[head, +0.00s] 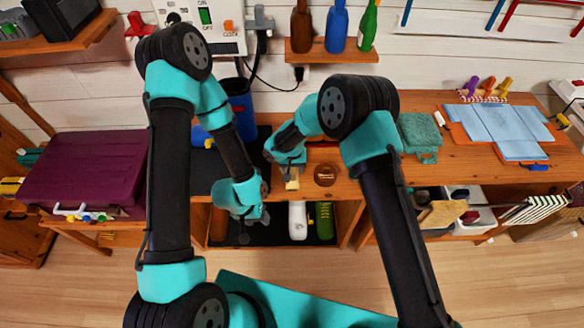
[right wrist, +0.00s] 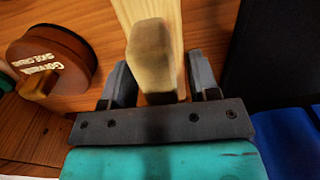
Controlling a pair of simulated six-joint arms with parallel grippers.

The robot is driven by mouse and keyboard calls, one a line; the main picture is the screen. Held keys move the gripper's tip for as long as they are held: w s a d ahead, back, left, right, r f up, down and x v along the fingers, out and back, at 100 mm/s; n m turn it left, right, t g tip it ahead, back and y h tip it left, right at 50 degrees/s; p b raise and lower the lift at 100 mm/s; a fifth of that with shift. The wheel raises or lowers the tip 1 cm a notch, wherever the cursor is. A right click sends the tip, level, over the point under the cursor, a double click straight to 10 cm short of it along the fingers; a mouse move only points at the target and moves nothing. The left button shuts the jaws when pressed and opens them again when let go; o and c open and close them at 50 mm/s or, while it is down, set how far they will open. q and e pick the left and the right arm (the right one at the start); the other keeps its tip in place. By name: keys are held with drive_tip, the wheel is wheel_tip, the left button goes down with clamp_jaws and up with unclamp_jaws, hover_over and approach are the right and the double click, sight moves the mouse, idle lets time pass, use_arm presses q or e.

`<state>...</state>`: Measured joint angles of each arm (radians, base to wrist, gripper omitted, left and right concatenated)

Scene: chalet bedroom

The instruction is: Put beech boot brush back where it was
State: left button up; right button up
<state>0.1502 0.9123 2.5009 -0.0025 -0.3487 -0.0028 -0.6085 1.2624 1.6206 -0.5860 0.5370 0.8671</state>
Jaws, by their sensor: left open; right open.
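The beech boot brush, a pale wooden piece (right wrist: 151,55), lies on the bench top in the right wrist view. Its near end is between the fingers of my right gripper (right wrist: 160,80), with a gap on each side. In the head view a small pale part of the brush (head: 291,184) shows just below my right gripper (head: 290,169); the rest is hidden by it. The right gripper is open around the brush. My left gripper (head: 257,215) is open and empty, lower down in front of the under-bench shelf.
A round brown shoe cream tin (head: 325,174) stands right of the brush; it also shows in the right wrist view (right wrist: 52,62). A blue bin (head: 240,105) stands behind. A green cloth (head: 420,134) lies to the right.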

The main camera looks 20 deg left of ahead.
drive_tip(key=shift+r, duration=0.1)
wheel_tip(320, 180, up, 12)
idle(0.6)
idle(0.5)
drive_tip(key=s+d+f+m+y, duration=0.1)
drive_tip(key=s+d+f, duration=0.1)
drive_tip(key=d+f, duration=0.35)
drive_tip(key=s+d+f+g+y, duration=0.1)
drive_tip(key=s+d+f, duration=0.1)
drive_tip(key=d, duration=0.7)
drive_tip(key=s+d+f+m+y, duration=0.1)
drive_tip(key=s+d+f, duration=0.1)
drive_tip(key=d+f, duration=0.35)
drive_tip(key=s+d+f+m+t, duration=0.1)
drive_tip(key=s+d+m, duration=0.2)
drive_tip(key=s+d, duration=1.2)
drive_tip(key=d, duration=0.4)
drive_tip(key=shift+s+f+t+y, duration=0.3)
drive_tip(key=shift+s+t+y, duration=0.05)
drive_tip(key=shift+t+y, duration=0.05)
drive_tip(key=shift+a, duration=0.1)
